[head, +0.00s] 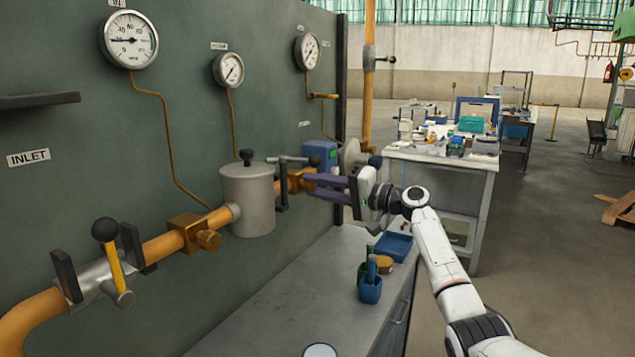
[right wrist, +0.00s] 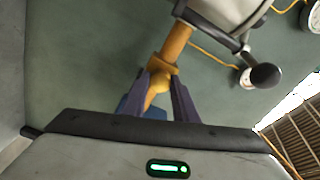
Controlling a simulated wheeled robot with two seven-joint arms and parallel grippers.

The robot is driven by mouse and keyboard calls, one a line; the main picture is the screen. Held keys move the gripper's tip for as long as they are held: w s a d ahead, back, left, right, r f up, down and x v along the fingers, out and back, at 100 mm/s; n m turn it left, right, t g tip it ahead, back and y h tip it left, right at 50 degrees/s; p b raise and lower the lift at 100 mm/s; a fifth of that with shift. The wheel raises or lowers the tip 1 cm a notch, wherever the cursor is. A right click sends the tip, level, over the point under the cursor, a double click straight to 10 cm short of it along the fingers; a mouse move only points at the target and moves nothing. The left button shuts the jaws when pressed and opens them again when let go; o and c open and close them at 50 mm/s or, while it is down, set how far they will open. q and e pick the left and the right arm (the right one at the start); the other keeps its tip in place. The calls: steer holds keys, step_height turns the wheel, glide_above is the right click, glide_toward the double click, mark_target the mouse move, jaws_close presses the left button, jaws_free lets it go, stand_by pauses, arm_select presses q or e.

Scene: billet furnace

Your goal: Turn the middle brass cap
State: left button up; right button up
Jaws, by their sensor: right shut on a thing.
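The middle brass cap (right wrist: 157,88) sits on a brass fitting on the orange pipe, between my right gripper's fingers in the right wrist view. The brass fitting (head: 295,181) shows in the head view, but the cap itself is mostly hidden by the fingers there. My right gripper (head: 308,187) reaches in from the right, its purple fingers shut on the cap; it also shows in the right wrist view (right wrist: 161,80). A nearer brass fitting (head: 190,230) with its own round cap is on the pipe to the left. My left gripper is not in view.
A grey canister (head: 248,205) and a black-handled lever (head: 281,165) stand close left of the gripper. A yellow lever (head: 113,258) is at the near left. Below, the bench (head: 275,290) holds a blue cup (head: 370,290) and a blue tray (head: 393,246); its near part is mostly clear.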

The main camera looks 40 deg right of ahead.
steer(key=m+p, duration=0.1)
steer(key=m, duration=0.2)
steer(key=shift+r+p, duration=0.1)
steer(key=shift+p, duration=0.25)
steer(key=shift+m+p, duration=0.5)
steer(key=shift+m, duration=0.9)
steer(key=o, duration=1.1)
steer(key=shift+c, duration=0.2)
steer(key=shift+s, duration=0.1)
steer(key=b+v, duration=0.2)
steer(key=v, duration=0.8)
steer(key=shift+s+d, duration=0.1)
